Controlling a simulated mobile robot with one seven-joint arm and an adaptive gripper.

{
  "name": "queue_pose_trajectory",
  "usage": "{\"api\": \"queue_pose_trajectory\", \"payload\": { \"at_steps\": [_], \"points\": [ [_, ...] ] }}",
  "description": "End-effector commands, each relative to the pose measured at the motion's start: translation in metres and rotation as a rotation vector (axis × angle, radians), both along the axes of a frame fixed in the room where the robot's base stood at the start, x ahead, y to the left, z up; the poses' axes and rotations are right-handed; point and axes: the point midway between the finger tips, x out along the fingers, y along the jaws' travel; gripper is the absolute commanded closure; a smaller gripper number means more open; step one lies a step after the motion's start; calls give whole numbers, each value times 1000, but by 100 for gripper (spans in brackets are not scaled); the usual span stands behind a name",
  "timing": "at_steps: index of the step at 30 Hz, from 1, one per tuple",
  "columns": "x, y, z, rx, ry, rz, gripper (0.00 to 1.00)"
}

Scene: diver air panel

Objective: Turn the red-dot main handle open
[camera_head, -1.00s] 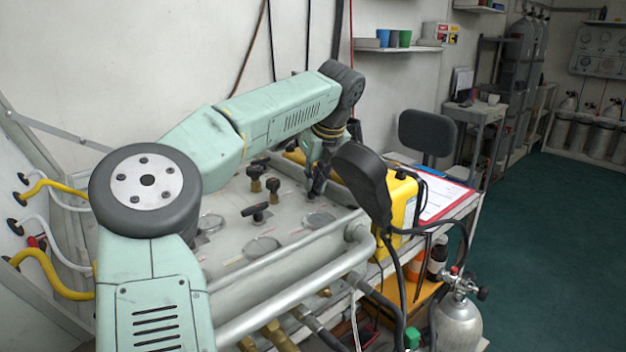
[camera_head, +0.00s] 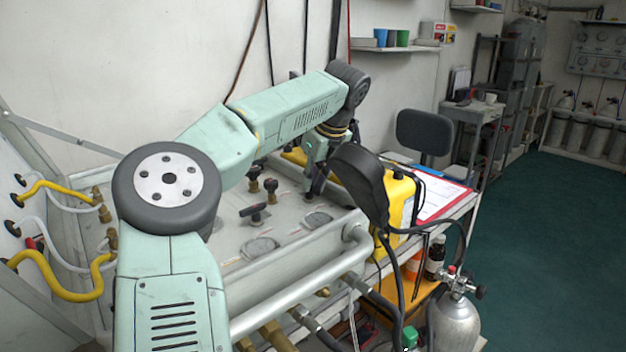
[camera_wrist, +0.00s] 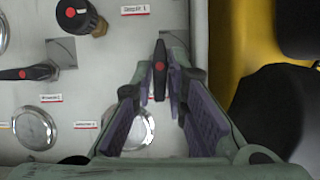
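A black lever handle with a red dot (camera_wrist: 159,70) stands out from the grey panel (camera_wrist: 130,50) and points up the picture in the wrist view. My gripper (camera_wrist: 160,82) has its two purple-padded fingers on either side of this handle, close against it, and looks shut on it. The exact contact is hard to see. In the head view my gripper (camera_head: 315,178) is down at the panel's far right part, and hides the held handle. A second red-dot handle (camera_wrist: 25,73) lies nearly level to the left, also in the head view (camera_head: 254,211).
A knob with a red dot (camera_wrist: 78,16) stands up and left of my gripper. Round gauges (camera_wrist: 34,128) sit in the panel. A yellow case (camera_head: 400,200) and a dark padded piece (camera_head: 360,180) stand close on the right. A pipe rail (camera_head: 300,285) runs along the front.

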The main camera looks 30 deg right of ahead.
Motion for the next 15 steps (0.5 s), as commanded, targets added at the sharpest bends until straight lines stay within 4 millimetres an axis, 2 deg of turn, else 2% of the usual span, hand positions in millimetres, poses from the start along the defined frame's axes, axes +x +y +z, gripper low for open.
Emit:
{"api": "queue_pose_trajectory", "payload": {
  "at_steps": [7, 15],
  "points": [
    [0, 0, 0, 0, 0, -1, 69],
    [0, 0, 0, 0, 0, -1, 69]
  ]
}}
